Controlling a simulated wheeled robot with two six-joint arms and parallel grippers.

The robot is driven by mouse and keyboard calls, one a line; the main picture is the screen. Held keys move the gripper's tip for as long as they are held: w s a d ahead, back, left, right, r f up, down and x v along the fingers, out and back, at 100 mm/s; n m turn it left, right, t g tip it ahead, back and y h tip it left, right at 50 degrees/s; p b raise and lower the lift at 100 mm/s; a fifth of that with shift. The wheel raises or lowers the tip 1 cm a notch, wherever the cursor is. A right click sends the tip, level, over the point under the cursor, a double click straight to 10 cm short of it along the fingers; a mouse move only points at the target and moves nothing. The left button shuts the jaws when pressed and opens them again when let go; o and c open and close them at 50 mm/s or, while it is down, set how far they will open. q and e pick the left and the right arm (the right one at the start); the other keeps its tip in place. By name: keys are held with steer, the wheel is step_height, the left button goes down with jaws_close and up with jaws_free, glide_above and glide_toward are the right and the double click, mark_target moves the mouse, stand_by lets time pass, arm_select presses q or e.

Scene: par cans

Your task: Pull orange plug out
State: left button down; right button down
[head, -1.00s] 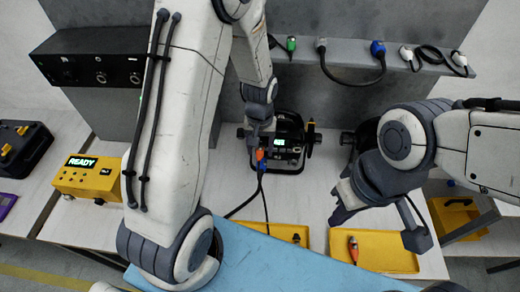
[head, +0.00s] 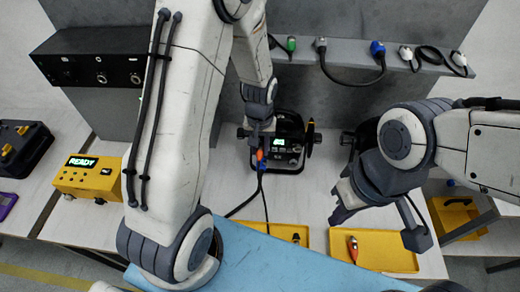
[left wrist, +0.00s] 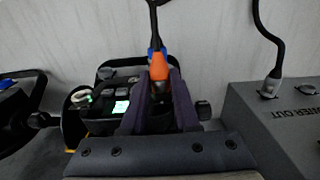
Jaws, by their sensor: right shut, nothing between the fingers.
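The orange plug (head: 261,154) is at the front of the black device with a lit green display (head: 280,142), below the back wall. A dark cable hangs from the plug to the table. My left gripper (head: 259,140) reaches down to it. In the left wrist view the orange plug (left wrist: 158,66) sits between the two dark fingers (left wrist: 159,92), which appear closed against its sides. Whether the plug is still seated is hidden by the fingers. My right gripper (head: 342,203) is shut and empty above the table, to the right and away from the plug.
A yellow box reading READY (head: 90,177) stands on the left. Yellow trays (head: 385,245) lie at the front, one with an orange-tipped item (head: 353,249). A grey shelf (head: 345,72) with several cable plugs runs along the back. A second dark device is partly behind my right arm.

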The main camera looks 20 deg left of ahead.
arm_select(q)
steer(key=shift+s+d, duration=0.1)
steer(key=shift+s, duration=0.3)
steer(key=shift+s+d, duration=0.2)
steer(key=shift+s, duration=0.4)
steer(key=shift+s+d, duration=0.15)
steer(key=shift+s, duration=0.45)
steer(key=shift+s, duration=0.1)
steer(key=shift+s+d, duration=0.1)
steer(key=shift+s, duration=0.2)
steer(key=shift+s, duration=0.3)
stand_by(0.4)
